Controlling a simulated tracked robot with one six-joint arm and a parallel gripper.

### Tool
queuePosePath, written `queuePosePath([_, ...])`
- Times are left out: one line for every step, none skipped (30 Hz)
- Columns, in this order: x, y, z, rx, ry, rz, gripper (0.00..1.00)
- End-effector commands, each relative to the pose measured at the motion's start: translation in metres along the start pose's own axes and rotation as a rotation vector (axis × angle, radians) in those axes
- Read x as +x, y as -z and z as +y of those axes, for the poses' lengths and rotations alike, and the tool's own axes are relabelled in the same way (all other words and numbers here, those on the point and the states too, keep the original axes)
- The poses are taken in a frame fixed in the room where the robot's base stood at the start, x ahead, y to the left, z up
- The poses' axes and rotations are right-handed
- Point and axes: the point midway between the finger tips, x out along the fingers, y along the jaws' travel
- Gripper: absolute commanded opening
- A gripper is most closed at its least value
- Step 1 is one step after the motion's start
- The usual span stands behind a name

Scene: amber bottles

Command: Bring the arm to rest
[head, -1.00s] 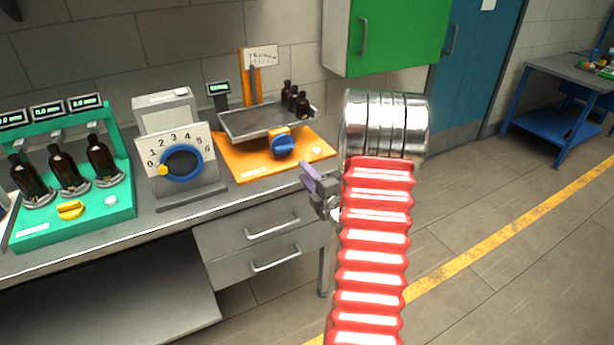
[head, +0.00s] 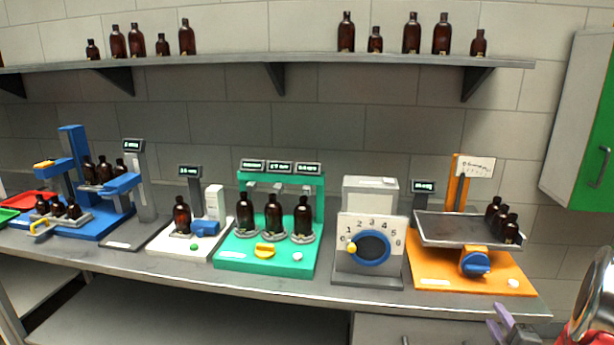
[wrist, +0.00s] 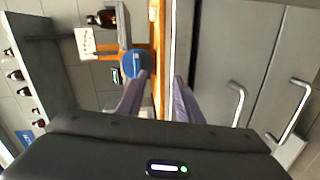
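My gripper (head: 502,324) is at the lower right of the head view, in front of the bench's right end, with part of my arm at the frame's corner. In the wrist view my gripper (wrist: 158,98) has its two purple fingers spread apart, with nothing between them. Beyond the fingers are the bench edge, the orange station (wrist: 108,52) with its blue knob (wrist: 133,64), and drawer fronts. The same orange station (head: 430,276) stands on the bench in the head view, behind my gripper, with several amber bottles (head: 508,230) on its tray.
The bench (head: 180,272) also carries a dial box (head: 371,205), a green station (head: 240,262) with three bottles, a white station (head: 165,243) and a blue station (head: 75,226). A shelf (head: 230,62) with bottles runs above. A green cabinet (head: 583,120) hangs at right.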

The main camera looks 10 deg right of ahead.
Motion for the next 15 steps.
queuePosePath([-0.001,-0.007,-0.013,0.048,0.05,-0.029,0.33])
queuePosePath([-0.003,-0.011,-0.023,0.081,0.084,-0.05,0.33])
queuePosePath([-0.005,-0.017,-0.035,0.127,0.128,-0.082,0.33])
queuePosePath([-0.008,-0.021,-0.045,0.161,0.162,-0.107,0.33])
queuePosePath([-0.011,-0.025,-0.054,0.194,0.194,-0.132,0.33])
queuePosePath([-0.015,-0.031,-0.063,0.237,0.232,-0.167,0.33])
queuePosePath([-0.019,-0.035,-0.069,0.268,0.259,-0.194,0.33])
queuePosePath([-0.023,-0.038,-0.075,0.299,0.285,-0.221,0.33])
queuePosePath([-0.028,-0.042,-0.08,0.338,0.315,-0.257,0.33])
queuePosePath([-0.032,-0.043,-0.083,0.367,0.337,-0.282,0.33])
queuePosePath([-0.036,-0.044,-0.087,0.395,0.36,-0.308,0.33])
queuePosePath([-0.042,-0.045,-0.091,0.433,0.386,-0.342,0.33])
queuePosePath([-0.045,-0.045,-0.093,0.459,0.406,-0.367,0.33])
queuePosePath([-0.05,-0.044,-0.095,0.486,0.425,-0.392,0.33])
queuePosePath([-0.056,-0.043,-0.096,0.522,0.447,-0.427,0.33])
